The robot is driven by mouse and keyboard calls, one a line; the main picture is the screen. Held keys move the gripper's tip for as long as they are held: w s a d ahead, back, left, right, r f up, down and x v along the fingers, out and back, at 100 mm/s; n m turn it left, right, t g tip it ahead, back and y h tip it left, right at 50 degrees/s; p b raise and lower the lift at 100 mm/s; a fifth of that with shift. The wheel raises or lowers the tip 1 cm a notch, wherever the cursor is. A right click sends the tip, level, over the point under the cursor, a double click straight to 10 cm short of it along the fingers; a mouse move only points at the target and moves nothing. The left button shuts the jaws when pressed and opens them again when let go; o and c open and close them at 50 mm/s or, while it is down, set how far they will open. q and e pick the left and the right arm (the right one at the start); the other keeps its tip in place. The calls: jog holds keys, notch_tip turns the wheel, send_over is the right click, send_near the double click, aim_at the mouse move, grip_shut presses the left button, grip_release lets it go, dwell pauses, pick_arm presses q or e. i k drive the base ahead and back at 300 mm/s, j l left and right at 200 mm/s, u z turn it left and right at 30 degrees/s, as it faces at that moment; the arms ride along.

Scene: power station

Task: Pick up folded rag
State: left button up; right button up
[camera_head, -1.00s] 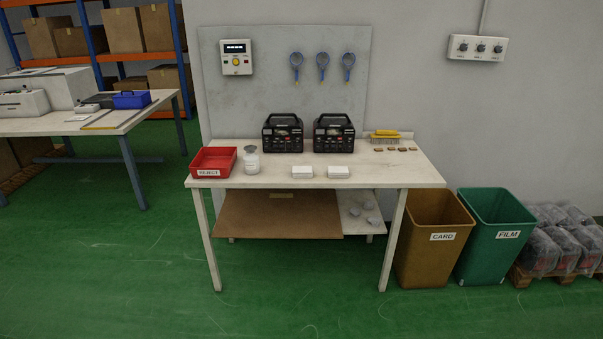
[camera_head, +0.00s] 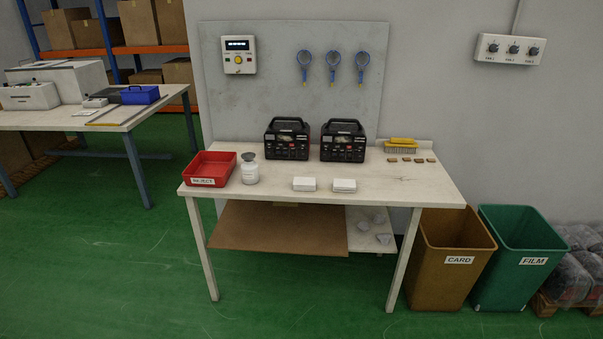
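Several crumpled pale lumps (camera_head: 383,238) lie on the light lower shelf under the bench. Neither of my grippers is in view.
A red tray (camera_head: 211,168), a white jar (camera_head: 250,172), two black power units (camera_head: 287,138) (camera_head: 343,140) and a yellow brush (camera_head: 401,145) stand on the bench. Brown (camera_head: 447,240) and green (camera_head: 518,235) bins stand right. Green floor before the bench is clear.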

aim_at(300, 183)
jog(key=i+l+u, duration=0.1)
jog(key=i+l, duration=0.25)
jog(key=i+l+u, duration=0.15)
jog(key=i+l, duration=0.2)
jog(key=i+l+u, duration=0.1)
jog(key=i+l, duration=0.2)
jog(key=l, duration=0.15)
jog(key=i+l+u, duration=0.1)
jog(key=i+l, duration=0.2)
jog(key=l, duration=0.15)
jog(key=i+l+u, duration=0.15)
jog(key=i+l, duration=0.15)
jog(key=l, duration=0.15)
